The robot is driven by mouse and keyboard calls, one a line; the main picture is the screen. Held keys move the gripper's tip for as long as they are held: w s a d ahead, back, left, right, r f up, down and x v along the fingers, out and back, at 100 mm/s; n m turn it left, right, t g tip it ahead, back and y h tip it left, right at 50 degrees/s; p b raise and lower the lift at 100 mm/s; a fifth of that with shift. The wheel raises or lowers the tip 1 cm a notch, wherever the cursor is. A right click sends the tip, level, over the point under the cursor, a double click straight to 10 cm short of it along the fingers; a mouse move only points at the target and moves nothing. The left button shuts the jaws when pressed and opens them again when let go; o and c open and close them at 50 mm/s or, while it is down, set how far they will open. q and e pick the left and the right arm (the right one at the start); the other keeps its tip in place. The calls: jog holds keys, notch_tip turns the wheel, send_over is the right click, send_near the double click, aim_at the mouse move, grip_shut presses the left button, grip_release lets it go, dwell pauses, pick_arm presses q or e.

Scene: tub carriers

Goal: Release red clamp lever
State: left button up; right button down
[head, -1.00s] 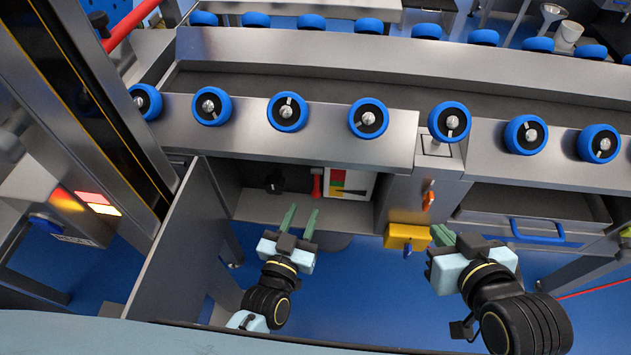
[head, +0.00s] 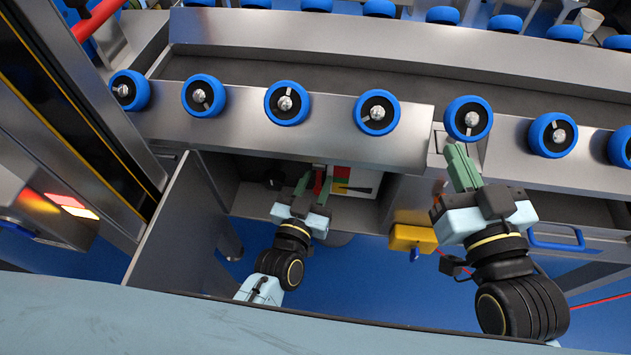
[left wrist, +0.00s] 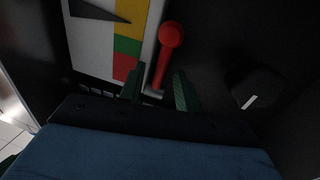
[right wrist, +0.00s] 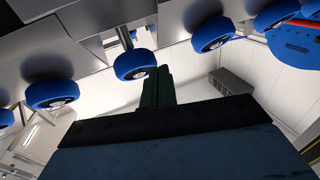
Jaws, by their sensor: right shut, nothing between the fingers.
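The red clamp lever (left wrist: 168,48) stands upright inside the dark compartment, with a round red knob at its top in the left wrist view. In the head view it shows only partly, as a red patch (head: 319,182) behind my left gripper. My left gripper (head: 315,184) is open and reaches into the compartment. In the left wrist view its two fingers (left wrist: 160,88) lie on either side of the lever's lower shaft, apart from each other; contact cannot be told. My right gripper (head: 459,160) is shut and empty, raised before the roller bench front.
A gauge panel (left wrist: 105,35) with yellow, green and red bands is beside the lever. A black knob (left wrist: 255,88) is on its other side. An open door panel (head: 180,235) stands left of my left arm. A yellow box (head: 412,238) hangs between the arms. Blue rollers (head: 287,103) line the bench above.

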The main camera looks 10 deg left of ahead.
pick_arm(q)
grip_shut()
dwell(0.3)
